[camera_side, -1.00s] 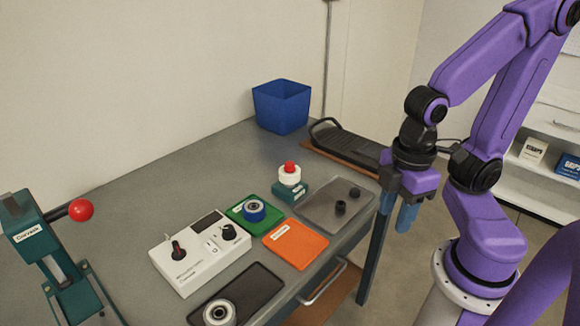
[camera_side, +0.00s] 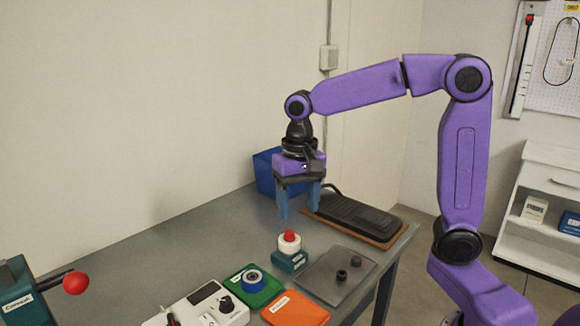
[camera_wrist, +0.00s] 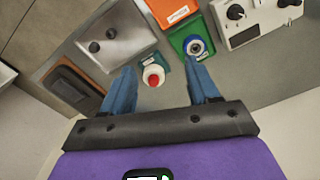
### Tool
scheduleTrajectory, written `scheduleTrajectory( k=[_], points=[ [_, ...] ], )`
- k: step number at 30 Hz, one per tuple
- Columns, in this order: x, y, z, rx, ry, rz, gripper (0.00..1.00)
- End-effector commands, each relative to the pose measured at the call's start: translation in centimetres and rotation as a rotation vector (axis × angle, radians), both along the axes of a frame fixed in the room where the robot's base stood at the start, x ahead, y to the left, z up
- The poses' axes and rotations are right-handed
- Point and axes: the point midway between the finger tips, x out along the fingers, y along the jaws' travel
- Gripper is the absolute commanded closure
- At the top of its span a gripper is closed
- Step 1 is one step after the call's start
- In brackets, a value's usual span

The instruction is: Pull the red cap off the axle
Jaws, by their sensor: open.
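The red cap (camera_side: 290,236) sits on top of a white round part (camera_side: 289,246) on a small teal block (camera_side: 289,262). It also shows in the wrist view (camera_wrist: 154,80), between my fingers and nearer the left one. The axle is hidden beneath the cap and white part. My gripper (camera_side: 299,212) is open and empty, pointing down above the table, higher than the cap and apart from it. Its two blue fingers also show in the wrist view (camera_wrist: 162,88).
A blue bin (camera_side: 265,172) stands behind my gripper. A black pedal (camera_side: 355,213) lies on a brown board to the right.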

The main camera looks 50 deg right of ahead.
Motion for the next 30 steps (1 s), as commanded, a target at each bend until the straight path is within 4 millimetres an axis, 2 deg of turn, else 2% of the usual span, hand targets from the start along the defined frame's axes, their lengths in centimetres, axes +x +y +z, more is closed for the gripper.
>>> scheduleTrajectory(
  k=[1, 6, 12, 20, 23, 30],
  points=[
    [1.7, -0.8, 0.4, 0.0, 0.001, -0.101, 0.4],
    [6.0, -3.9, 1.4, 0.0, 0.006, -0.425, 0.4],
    [9.0, -7.2, 2.3, -0.001, 0.009, -0.698, 0.4],
    [9.8, -8.4, 2.0, -0.001, 0.012, -0.798, 0.4],
    [9.8, -8.4, 1.0, -0.003, 0.014, -0.796, 0.4],
    [9.7, -8.4, -2.9, -0.004, 0.016, -0.795, 0.4]
  ],
)
